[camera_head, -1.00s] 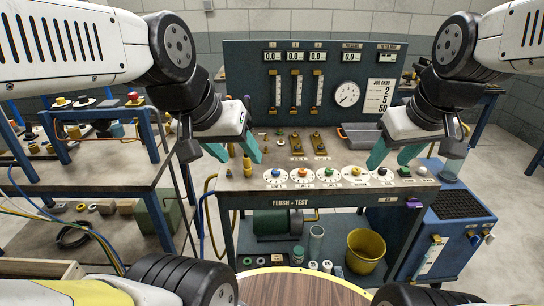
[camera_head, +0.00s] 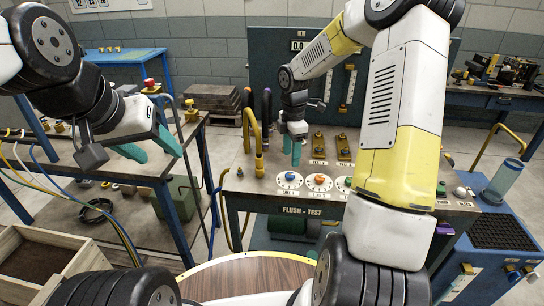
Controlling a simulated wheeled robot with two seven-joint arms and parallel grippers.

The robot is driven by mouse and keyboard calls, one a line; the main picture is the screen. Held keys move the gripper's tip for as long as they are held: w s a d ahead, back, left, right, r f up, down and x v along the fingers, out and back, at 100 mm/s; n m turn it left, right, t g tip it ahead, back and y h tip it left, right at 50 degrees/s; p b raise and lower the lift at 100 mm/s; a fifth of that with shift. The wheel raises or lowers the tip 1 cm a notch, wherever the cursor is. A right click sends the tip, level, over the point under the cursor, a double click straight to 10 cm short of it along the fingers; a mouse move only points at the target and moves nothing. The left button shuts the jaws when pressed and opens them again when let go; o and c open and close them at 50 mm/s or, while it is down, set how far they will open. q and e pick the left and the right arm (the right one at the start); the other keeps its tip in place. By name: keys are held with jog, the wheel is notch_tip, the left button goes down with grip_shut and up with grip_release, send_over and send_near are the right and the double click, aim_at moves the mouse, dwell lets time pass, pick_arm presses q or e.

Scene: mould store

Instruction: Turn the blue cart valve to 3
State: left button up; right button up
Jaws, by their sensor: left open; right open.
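The blue valve (camera_head: 290,176) is a blue knob on a round white dial (camera_head: 281,184), leftmost in the row on the front of the flush-test cart's top (camera_head: 245,185). The dial marks are too small to read. My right gripper (camera_head: 293,160) is open, its teal fingers pointing down just above and behind the blue knob; I cannot tell whether they touch it. My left gripper (camera_head: 150,151) is open and empty above the workbench at left, away from the cart.
An orange-knobbed dial (camera_head: 319,180) sits just right of the blue one. My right arm hides much of the cart's right side and gauge panel. A yellow pipe (camera_head: 254,135) rises left of the dials. A wooden tray (camera_head: 40,262) lies at front left.

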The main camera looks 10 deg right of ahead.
aim_at(290, 174)
notch_tip(290, 174, down, 7)
jog(key=shift+f, duration=0.2)
dwell(0.3)
grip_shut()
